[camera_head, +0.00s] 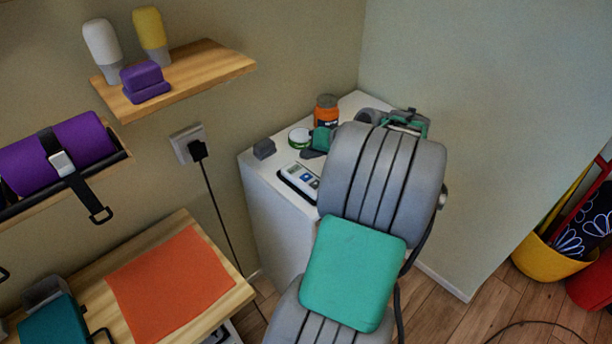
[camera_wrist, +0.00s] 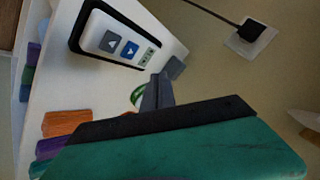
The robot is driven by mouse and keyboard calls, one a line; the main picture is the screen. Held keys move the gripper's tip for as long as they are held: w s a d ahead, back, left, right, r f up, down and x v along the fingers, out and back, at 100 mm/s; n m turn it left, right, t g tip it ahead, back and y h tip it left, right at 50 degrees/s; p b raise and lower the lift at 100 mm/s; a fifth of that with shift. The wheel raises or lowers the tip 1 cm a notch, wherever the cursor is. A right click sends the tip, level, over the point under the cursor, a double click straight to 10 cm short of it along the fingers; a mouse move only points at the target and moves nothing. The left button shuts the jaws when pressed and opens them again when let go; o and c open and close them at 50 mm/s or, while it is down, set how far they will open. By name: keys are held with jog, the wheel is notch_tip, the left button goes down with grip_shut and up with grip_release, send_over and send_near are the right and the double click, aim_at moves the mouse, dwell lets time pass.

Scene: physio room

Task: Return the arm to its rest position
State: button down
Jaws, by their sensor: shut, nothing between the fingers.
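My arm is grey with teal covers and reaches over the white cabinet (camera_head: 260,205) in the head view. My gripper (camera_head: 309,153) shows partly there, low above the cabinet top beside a green-and-white roll (camera_head: 299,138). Most of its body is hidden behind my arm. In the wrist view my gripper (camera_wrist: 158,90) has its grey fingers together with nothing between them. The roll (camera_wrist: 137,96) is partly hidden behind the fingers. I cannot tell whether the fingers touch the cabinet top.
A remote (camera_head: 301,179) lies on the cabinet near a small grey block (camera_head: 264,148). An orange jar (camera_head: 326,111) stands behind my gripper. A wooden shelf (camera_head: 215,62) with bottles is at upper left. An orange cloth (camera_head: 170,283) lies on a lower bench. Walls stand close behind.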

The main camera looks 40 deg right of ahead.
dwell(0.4)
jog(key=w+a+r+n+g, duration=0.15)
jog(key=a+n+g, duration=0.25)
jog(key=a, duration=1.5)
jog(key=s+a+n+g+h, duration=0.1)
jog(key=s+a+n, duration=0.2)
jog(key=s+a, duration=0.8)
jog(key=shift+a+f+n+g, duration=0.15)
jog(key=shift+a+n+g, duration=0.25)
jog(key=shift+a, duration=0.25)
